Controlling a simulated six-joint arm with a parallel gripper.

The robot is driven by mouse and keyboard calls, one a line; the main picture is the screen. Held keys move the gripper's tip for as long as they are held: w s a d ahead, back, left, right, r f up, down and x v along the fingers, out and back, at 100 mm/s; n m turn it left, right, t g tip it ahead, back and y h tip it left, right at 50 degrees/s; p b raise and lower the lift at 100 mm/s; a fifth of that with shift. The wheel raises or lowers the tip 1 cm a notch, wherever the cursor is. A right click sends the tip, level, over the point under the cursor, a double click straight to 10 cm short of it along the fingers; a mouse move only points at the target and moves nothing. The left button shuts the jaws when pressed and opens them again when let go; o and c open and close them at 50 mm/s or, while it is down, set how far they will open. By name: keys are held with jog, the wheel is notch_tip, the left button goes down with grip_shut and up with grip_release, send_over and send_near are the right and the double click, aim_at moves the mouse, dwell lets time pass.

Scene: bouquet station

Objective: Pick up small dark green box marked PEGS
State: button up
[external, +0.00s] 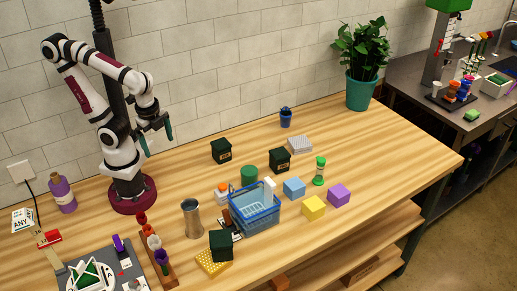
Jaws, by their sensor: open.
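Several small dark green boxes stand on the wooden table. One box (221,151) is at the back, right of my arm, with a small label on its front. A second box (279,160) stands further right beside a pale grey block, also with a label. A third box (221,245) is near the front edge, by a yellow perforated slab. The labels are too small to read, so I cannot tell which box is marked PEGS. My gripper (156,135) has teal fingers, is open and empty, and hangs above the table left of the back box.
A blue basket (255,210) stands mid-table, with a metal cup (191,218) to its left. Blue (294,188), yellow (313,208) and purple (339,194) blocks lie right of it. A plant (361,65) stands at the back right. The table's right part is clear.

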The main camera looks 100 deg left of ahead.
dwell(0.6)
jog(key=w+d+f+n+t+h, duration=0.2)
jog(key=w+f+n, duration=0.1)
jog(key=w, duration=0.7)
jog(key=n+t+y, duration=0.5)
jog(key=n+y, duration=0.1)
jog(key=n, duration=0.4)
send_near(275, 154)
jog(key=shift+n, duration=0.3)
jog(key=x, duration=0.6)
jog(key=shift+w+f, duration=0.2)
jog(key=shift+f, duration=0.15)
jog(key=x, duration=0.6)
jog(key=shift+a, duration=0.25)
jog(key=shift+r, duration=0.1)
jog(key=c, duration=1.3)
